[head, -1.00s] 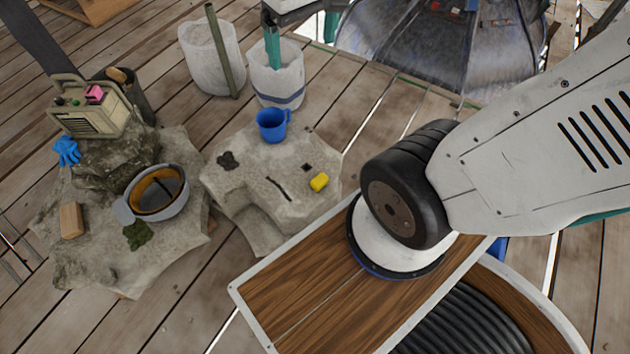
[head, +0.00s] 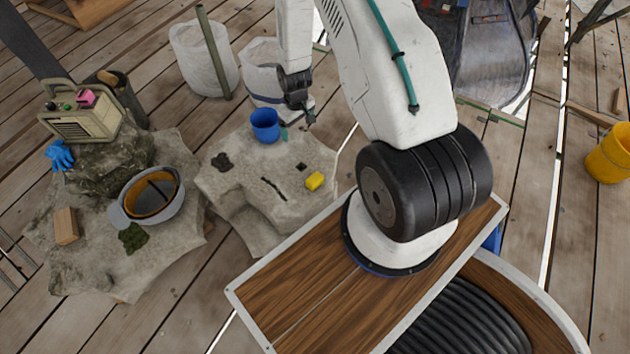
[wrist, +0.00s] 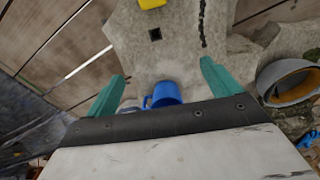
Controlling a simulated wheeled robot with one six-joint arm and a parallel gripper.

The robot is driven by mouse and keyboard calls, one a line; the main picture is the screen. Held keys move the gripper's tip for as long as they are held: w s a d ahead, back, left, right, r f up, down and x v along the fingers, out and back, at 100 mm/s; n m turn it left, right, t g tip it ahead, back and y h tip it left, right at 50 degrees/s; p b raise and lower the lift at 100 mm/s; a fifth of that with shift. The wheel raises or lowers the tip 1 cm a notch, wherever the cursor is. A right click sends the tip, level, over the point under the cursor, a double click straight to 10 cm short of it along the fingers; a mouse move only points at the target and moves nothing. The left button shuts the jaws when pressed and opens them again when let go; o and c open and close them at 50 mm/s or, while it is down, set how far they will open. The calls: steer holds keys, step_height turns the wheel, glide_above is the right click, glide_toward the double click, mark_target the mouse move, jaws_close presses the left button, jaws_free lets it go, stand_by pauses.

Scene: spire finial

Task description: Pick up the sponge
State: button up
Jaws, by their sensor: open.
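The yellow sponge (head: 315,181) lies on the right part of the pale stone slab (head: 235,190) in the head view. In the wrist view the sponge (wrist: 152,3) is cut off at the top edge. My gripper (head: 297,126) is above the far edge of the slab, beyond the sponge and just right of the blue mug. The gripper is open and apart from the sponge.
A blue mug (head: 265,125) stands on the slab's far edge, close to my gripper. A small dark square (head: 301,166) and a dark strip (head: 272,188) lie near the sponge. A helmet-like bowl (head: 150,196) and wooden block (head: 66,226) are on the left stone.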

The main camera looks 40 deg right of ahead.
glide_above(315, 178)
steer(key=f, duration=1.7)
steer(key=shift+a+f, duration=0.2)
steer(key=shift+f, duration=0.15)
step_height(315, 178, down, 8)
steer(key=shift+d+r, duration=0.1)
steer(key=shift+r, duration=0.15)
steer(key=c, duration=1.2)
